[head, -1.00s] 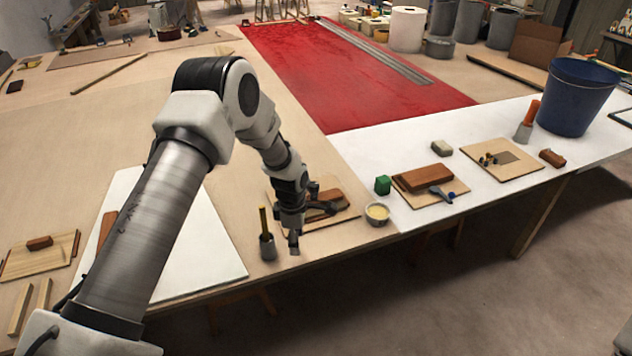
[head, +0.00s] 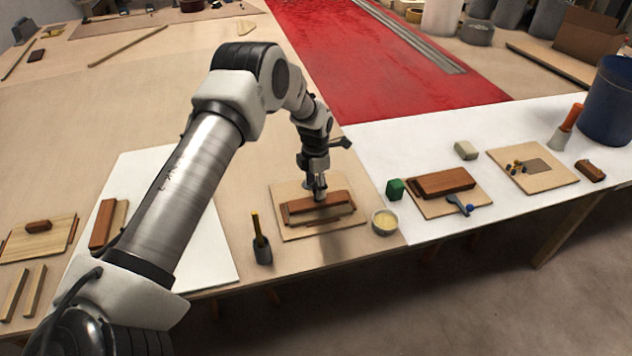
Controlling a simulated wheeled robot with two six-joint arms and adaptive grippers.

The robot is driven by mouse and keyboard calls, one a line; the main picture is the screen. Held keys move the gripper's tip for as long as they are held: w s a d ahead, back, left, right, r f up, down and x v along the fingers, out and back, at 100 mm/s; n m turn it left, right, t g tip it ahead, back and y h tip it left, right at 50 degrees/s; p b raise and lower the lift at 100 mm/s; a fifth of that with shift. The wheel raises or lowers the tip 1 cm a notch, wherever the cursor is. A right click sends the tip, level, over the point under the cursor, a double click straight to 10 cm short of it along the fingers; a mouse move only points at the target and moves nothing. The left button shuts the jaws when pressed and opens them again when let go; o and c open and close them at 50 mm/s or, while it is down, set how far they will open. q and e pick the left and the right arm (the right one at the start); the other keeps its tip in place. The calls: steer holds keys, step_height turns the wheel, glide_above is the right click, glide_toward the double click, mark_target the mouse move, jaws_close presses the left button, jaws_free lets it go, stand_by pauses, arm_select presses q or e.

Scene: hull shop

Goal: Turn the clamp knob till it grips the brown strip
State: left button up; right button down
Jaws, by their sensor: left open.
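My left gripper (head: 320,188) points down at a brown strip (head: 338,211) lying on a square wooden board (head: 292,234) near the table's front edge. Its fingers are open and reach the top of the strip; I cannot tell whether they touch it. The gripper and wrist hide part of the strip and anything behind them. I cannot make out a clamp or its knob there. A small blue and dark tool (head: 458,204), possibly a clamp, lies on another board to the right, beside a larger brown block (head: 440,183). My right gripper is not in view.
A blue bucket (head: 610,105) stands at the far right.

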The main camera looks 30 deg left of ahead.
arm_select(q)
steer(key=shift+w+d+f, duration=0.1)
steer(key=shift+w+f, duration=0.65)
steer(key=shift+w, duration=0.25)
steer(key=shift+s+r, duration=0.55)
steer(key=shift+s, duration=0.05)
steer(key=c, duration=1)
jaws_close()
steer(key=shift+w+f, duration=0.1)
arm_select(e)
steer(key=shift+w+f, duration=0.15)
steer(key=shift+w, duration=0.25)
